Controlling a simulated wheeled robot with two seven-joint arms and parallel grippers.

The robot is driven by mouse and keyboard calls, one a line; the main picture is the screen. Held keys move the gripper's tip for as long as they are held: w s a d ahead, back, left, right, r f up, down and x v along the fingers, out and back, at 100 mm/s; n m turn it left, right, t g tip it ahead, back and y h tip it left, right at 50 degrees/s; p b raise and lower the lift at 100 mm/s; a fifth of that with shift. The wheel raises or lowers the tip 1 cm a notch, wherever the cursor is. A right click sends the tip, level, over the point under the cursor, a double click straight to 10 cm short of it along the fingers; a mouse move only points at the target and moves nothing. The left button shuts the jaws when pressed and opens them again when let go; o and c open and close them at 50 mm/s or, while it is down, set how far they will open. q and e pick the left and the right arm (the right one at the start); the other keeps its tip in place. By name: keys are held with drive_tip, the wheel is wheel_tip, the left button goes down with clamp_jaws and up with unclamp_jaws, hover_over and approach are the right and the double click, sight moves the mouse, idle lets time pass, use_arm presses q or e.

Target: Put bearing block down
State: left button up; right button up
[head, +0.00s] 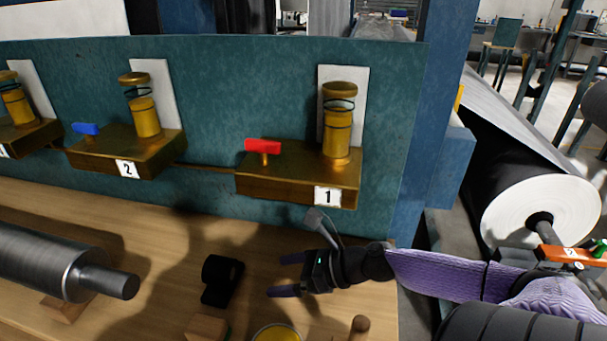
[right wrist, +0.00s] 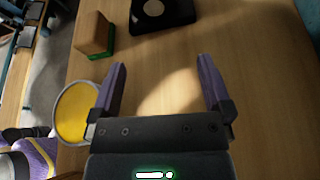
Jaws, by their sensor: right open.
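The bearing block (head: 222,280) is a small black block with a rounded top. It rests on the wooden table, left of my right gripper (head: 278,275) in the head view. My right gripper is open and empty, its two purple fingers pointing toward the block with a gap between them and it. In the right wrist view the block (right wrist: 160,14) shows at the top edge, partly cut off, beyond the open fingers (right wrist: 163,90). Bare table shows between the fingers. My left gripper is in neither view.
A steel roller (head: 65,262) lies at left on a wooden support. A wooden block (head: 207,328), a yellow round container (head: 277,334) and a wooden peg (head: 359,326) stand at the front. Brass fixtures with numbered tags, red (head: 263,147) and blue (head: 86,128) handles line the teal back panel.

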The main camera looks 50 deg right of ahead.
drive_tip(key=shift+s+d+p, duration=0.2)
drive_tip(key=shift+s+d, duration=0.2)
drive_tip(key=shift+s, duration=0.2)
drive_tip(key=shift+s+d+p, duration=0.15)
drive_tip(key=shift+s+d, duration=0.25)
drive_tip(key=shift+s, duration=0.2)
